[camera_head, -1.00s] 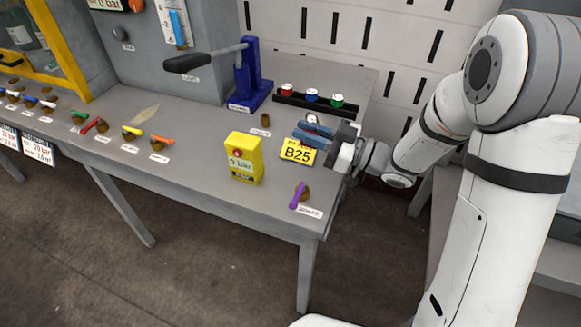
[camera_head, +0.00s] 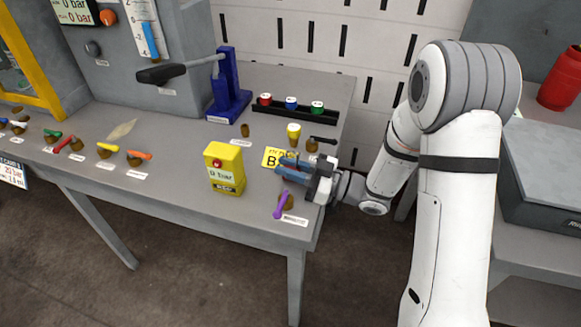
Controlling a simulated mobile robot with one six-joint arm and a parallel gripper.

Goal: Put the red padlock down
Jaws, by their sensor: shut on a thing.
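My gripper (camera_head: 288,169), with blue fingers, is over the right part of the grey table (camera_head: 190,155), just in front of a yellow sign (camera_head: 270,156) and partly covering it. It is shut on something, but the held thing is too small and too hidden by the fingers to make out. I cannot pick out a red padlock clearly anywhere in the view. I cannot tell how high the fingers are above the table top.
A yellow gauge box (camera_head: 227,168) stands left of my gripper. A purple-handled valve (camera_head: 280,204) is just in front. A yellow cylinder (camera_head: 294,133) and a black-handled valve (camera_head: 320,142) are behind. A black rack (camera_head: 275,111) holds red, blue and green round pieces.

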